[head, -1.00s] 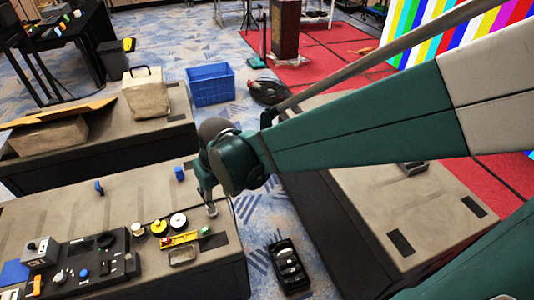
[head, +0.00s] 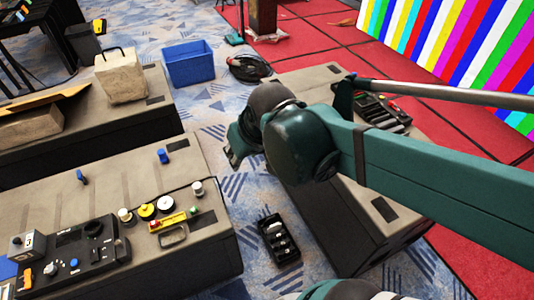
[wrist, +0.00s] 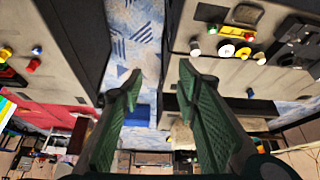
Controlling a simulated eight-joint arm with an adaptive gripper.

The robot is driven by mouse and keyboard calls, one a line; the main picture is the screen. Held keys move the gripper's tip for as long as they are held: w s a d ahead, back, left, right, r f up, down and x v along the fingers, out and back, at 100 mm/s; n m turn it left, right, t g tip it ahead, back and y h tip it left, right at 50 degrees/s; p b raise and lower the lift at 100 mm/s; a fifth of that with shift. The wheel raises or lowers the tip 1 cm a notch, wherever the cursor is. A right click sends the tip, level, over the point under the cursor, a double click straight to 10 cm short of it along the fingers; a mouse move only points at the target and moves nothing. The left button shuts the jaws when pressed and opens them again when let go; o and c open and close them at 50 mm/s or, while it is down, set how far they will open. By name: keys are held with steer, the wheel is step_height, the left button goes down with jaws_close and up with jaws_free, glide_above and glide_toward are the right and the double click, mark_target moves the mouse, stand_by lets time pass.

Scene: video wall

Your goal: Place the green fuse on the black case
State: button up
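A small green piece, which looks like the green fuse (head: 193,211), lies at the right end of the near left platform, by a yellow tool; it also shows in the wrist view (wrist: 212,29). A black case (head: 279,242) with several compartments stands open on the floor between the platforms. A second black tray (head: 383,113) lies on the right platform, partly behind my arm; I cannot tell which is meant. My gripper (head: 233,158) hangs over the floor gap, apart from both cases. The wrist view shows its fingers (wrist: 158,82) apart, with nothing between them.
Spools (head: 146,211), a white cylinder (head: 197,188) and a black control panel (head: 82,258) sit on the near left platform. A blue crate (head: 189,64) stands on the floor behind. A beige bag (head: 121,75) rests on the far left platform.

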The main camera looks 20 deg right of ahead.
steer(key=s+d+r+m+t, duration=0.1)
steer(key=s+d+r, duration=0.1)
steer(key=s+d, duration=0.3)
steer(key=shift+r+t+h, duration=0.3)
steer(key=shift+r, duration=0.1)
steer(key=shift+f, duration=0.15)
